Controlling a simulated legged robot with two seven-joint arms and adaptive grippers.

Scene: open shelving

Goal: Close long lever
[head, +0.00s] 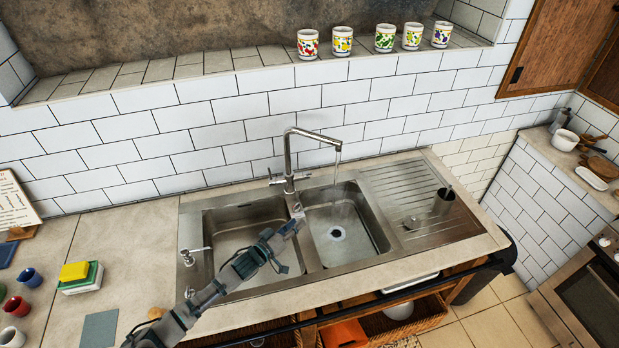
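The metal faucet (288,160) stands behind the double sink, its spout turned over the right basin (362,238). A thin stream of water (338,170) runs from the spout. Small handles show on both sides of the faucet base, one at the left (273,179); their exact shape and length are too small to tell. My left gripper (298,218) is over the divider between the basins, in front of the faucet base and apart from the spout. Its fingers are too small to tell whether they are open or shut. My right gripper is not in view.
The left basin (235,228) is empty under my arm. A soap dispenser (194,255) stands at its left. A dark cup (443,201) stands on the drainboard (405,195). Sponges (77,272) and cups lie far left. Several patterned cups (384,38) line the ledge.

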